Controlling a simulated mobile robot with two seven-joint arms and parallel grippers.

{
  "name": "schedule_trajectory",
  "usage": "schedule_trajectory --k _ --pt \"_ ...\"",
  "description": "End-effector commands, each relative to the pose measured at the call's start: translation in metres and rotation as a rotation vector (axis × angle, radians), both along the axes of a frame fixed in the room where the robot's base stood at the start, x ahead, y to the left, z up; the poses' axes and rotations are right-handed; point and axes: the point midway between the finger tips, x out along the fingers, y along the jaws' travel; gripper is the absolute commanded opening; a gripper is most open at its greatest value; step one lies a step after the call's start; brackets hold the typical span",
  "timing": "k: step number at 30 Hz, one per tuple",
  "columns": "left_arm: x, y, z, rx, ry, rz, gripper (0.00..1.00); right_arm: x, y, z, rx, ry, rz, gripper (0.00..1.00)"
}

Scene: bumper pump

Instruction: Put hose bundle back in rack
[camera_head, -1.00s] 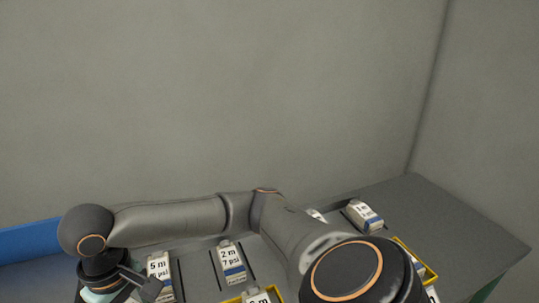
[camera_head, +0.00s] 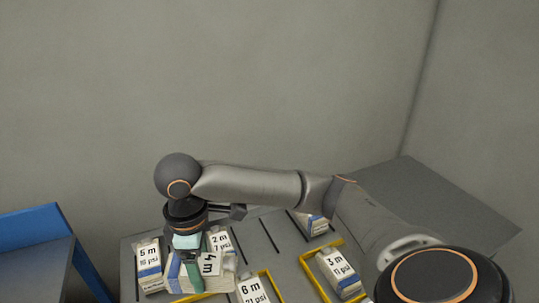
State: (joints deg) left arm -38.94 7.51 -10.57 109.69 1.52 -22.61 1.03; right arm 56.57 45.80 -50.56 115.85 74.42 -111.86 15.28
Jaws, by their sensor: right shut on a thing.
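My right gripper (camera_head: 191,266) points down over the left part of the rack (camera_head: 257,244). It is shut on a white hose bundle labelled 4 m (camera_head: 209,265). This bundle is between the 5 m bundle (camera_head: 148,265) on its left and the 2 m bundle (camera_head: 220,240) behind it to the right. The fingers cover part of the held bundle, and I cannot tell whether it touches the rack. My left gripper is out of view.
A 6 m bundle (camera_head: 253,291) and a 3 m bundle (camera_head: 338,272) sit in yellow frames to the right. Another bundle (camera_head: 313,223) lies behind, partly hidden by my arm. Blue-edged furniture (camera_head: 35,225) stands at left. Walls close off the back and right.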

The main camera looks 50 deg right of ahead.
Motion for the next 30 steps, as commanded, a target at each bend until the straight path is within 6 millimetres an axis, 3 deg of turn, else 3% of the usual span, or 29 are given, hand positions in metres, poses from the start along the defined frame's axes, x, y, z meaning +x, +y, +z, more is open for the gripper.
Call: schedule_trajectory --k 30 --pt "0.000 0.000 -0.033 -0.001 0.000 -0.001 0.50 0.024 -0.037 -0.013 -0.002 0.002 1.570 0.00"
